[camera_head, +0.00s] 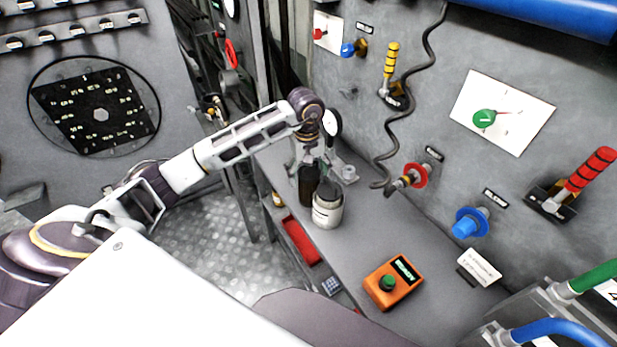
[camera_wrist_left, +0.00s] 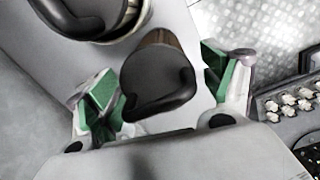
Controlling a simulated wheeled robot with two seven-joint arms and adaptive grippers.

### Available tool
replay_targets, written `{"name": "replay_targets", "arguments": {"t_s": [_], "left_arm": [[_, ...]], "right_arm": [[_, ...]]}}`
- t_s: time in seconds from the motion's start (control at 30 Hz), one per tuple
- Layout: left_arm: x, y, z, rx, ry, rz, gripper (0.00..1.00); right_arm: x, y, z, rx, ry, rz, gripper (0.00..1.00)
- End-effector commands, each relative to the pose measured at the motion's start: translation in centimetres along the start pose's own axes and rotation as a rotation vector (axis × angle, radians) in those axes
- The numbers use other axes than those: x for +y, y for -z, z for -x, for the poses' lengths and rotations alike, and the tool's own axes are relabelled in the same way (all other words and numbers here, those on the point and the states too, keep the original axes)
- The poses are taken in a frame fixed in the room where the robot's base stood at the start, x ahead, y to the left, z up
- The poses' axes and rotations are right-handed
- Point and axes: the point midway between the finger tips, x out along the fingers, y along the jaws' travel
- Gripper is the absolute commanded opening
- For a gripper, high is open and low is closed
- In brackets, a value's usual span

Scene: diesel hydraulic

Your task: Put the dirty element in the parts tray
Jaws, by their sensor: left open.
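My left gripper (camera_head: 313,158) is over the grey bench, fingers pointing down, at a dark bottle-like item (camera_head: 309,186). In the left wrist view a dark rounded top with a brown side (camera_wrist_left: 158,80) lies between the open green-padded fingers (camera_wrist_left: 165,88), with gaps on both sides. It looks like the same item; I cannot tell for sure that it is the dirty element. A cream jar with a dark top (camera_head: 327,212) stands close beside it. A red tray (camera_head: 301,241), possibly the parts tray, lies below the bench's left edge. My right gripper is out of view.
An orange box with a green button (camera_head: 392,283) sits on the bench (camera_head: 350,258). A gauge (camera_head: 333,122) stands close behind the gripper. Red (camera_head: 414,175) and blue (camera_head: 470,222) knobs project from the wall. The bench between jar and orange box is clear.

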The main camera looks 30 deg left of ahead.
Motion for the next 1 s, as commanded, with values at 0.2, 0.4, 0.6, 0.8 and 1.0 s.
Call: {"name": "replay_targets", "arguments": {"t_s": [0.2, 0.4, 0.6, 0.8, 1.0], "left_arm": [[0.1, 0.1, 2.3, 0.003, -0.002, -0.001, 0.82], [0.1, 0.1, 4.4, 0.002, -0.002, 0.0, 0.82], [0.0, 0.1, 6.4, 0.002, -0.002, 0.0, 0.82], [0.0, 0.1, 8.4, 0.003, -0.002, 0.0, 0.82], [0.0, 0.0, 9.8, 0.001, -0.001, 0.0, 0.82]], "right_arm": [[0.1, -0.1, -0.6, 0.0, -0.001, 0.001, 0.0], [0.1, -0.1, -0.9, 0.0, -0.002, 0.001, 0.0], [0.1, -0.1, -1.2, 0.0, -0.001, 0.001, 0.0], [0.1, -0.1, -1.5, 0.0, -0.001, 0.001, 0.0], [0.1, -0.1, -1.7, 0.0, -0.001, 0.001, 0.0]]}}
